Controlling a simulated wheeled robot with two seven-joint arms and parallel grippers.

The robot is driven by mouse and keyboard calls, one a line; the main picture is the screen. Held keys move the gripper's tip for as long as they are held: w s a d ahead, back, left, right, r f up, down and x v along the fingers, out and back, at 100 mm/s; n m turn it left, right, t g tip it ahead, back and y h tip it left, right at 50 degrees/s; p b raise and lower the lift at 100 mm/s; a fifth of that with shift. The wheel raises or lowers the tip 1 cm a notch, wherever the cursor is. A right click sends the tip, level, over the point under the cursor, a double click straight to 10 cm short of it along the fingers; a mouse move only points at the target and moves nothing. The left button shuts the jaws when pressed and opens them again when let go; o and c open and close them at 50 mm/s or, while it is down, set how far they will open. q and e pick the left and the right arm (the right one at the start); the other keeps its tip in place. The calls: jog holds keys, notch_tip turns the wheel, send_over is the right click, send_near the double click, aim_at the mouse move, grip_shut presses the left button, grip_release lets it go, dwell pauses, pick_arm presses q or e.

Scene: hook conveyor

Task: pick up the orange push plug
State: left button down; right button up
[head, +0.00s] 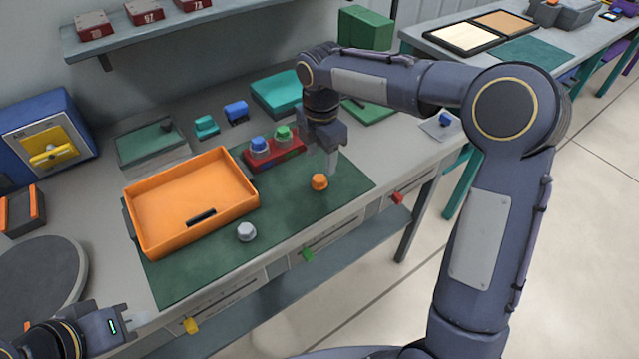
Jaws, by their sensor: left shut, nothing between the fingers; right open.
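The orange push plug (319,182) is a small round knob standing on the green mat (290,212), right of the orange tray. My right gripper (331,163) points down just above and slightly to the right of the plug. It is open, and the plug is not between its fingers as far as I can see. One finger is partly hidden behind the other. My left gripper (128,317) is shut and empty at the lower left, near the table's front edge.
An orange tray (137,222) holds a dark piece. A red block (292,154) with blue and green plugs stands left of my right gripper. A grey plug (247,231) stands in front of the tray. A round grey disc (40,275) is at left. The mat around the orange plug is clear.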

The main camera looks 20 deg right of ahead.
aim_at(319, 178)
jog(key=shift+w+a+f, duration=0.1)
jog(key=shift+f, duration=0.4)
notch_tip(319, 178, down, 7)
jog(key=shift+p, duration=0.35)
jog(key=shift+c, duration=0.2)
jog(key=c, duration=0.8)
jog(key=shift+c, duration=0.2)
jog(key=shift+r, duration=0.15)
